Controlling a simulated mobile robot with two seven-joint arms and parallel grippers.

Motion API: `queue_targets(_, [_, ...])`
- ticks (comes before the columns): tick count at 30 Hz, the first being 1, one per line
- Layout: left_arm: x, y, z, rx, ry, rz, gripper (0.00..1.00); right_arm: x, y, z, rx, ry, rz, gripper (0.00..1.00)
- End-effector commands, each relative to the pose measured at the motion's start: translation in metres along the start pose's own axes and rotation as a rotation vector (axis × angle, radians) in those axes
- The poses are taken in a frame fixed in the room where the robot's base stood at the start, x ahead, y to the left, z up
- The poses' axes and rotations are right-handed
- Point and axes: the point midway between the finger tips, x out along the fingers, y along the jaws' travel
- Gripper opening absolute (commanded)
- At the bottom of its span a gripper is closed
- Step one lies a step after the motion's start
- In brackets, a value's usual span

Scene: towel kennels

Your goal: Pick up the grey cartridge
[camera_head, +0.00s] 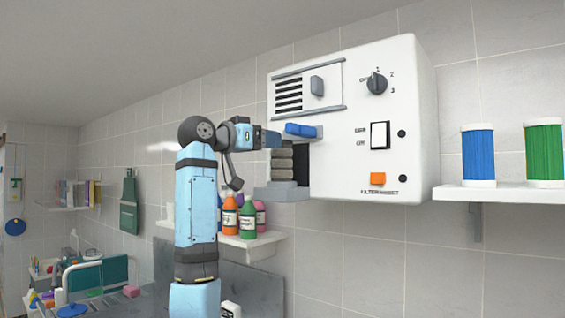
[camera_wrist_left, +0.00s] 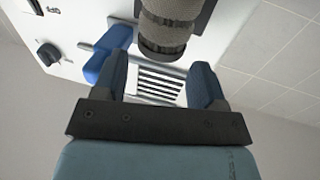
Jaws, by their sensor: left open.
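The grey cartridge (camera_head: 281,166) is a ribbed cylinder standing upright on a grey tray (camera_head: 281,192) at the lower left of a white wall unit. In the left wrist view the cartridge (camera_wrist_left: 172,28) shows at the top, its dark-rimmed end just past the fingertips and roughly between them in the picture. My left gripper (camera_head: 272,139) is at the cartridge's upper end in the head view, close to a blue handle (camera_head: 301,130). In the wrist view the gripper (camera_wrist_left: 160,72) is open, with nothing clamped. The blue handle (camera_wrist_left: 110,52) is right beside the left-hand finger.
The white unit (camera_head: 350,150) carries a vent, a knob (camera_head: 376,84), a switch (camera_head: 380,135) and an orange button (camera_head: 377,179). A shelf (camera_head: 510,194) at right holds blue and green spools. Several bottles (camera_head: 247,220) stand on a lower shelf behind my arm.

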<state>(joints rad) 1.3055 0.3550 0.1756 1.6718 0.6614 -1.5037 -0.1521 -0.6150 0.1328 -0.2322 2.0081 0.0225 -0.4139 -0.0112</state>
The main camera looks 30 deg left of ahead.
Motion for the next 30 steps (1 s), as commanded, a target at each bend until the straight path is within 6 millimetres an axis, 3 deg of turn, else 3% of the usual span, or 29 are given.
queue_targets(5, [0.012, 0.000, -0.001, 0.001, 0.001, 0.001, 0.65, -0.002, 0.000, -0.003, -0.002, 0.005, 0.000, 0.43])
queue_targets(15, [0.056, -0.001, -0.001, 0.000, 0.000, 0.001, 0.65, -0.008, -0.001, -0.014, -0.014, 0.021, -0.001, 0.43])
queue_targets(23, [0.059, -0.001, 0.000, 0.001, 0.001, 0.000, 0.65, -0.007, -0.001, -0.012, -0.017, 0.018, -0.001, 0.43])
queue_targets(29, [0.059, -0.001, 0.000, 0.001, 0.001, 0.000, 0.21, -0.007, -0.001, -0.012, -0.017, 0.018, 0.000, 0.43])
queue_targets(30, [0.059, -0.001, -0.001, 0.001, 0.001, 0.000, 0.19, -0.007, 0.000, -0.012, -0.017, 0.018, 0.000, 0.43])
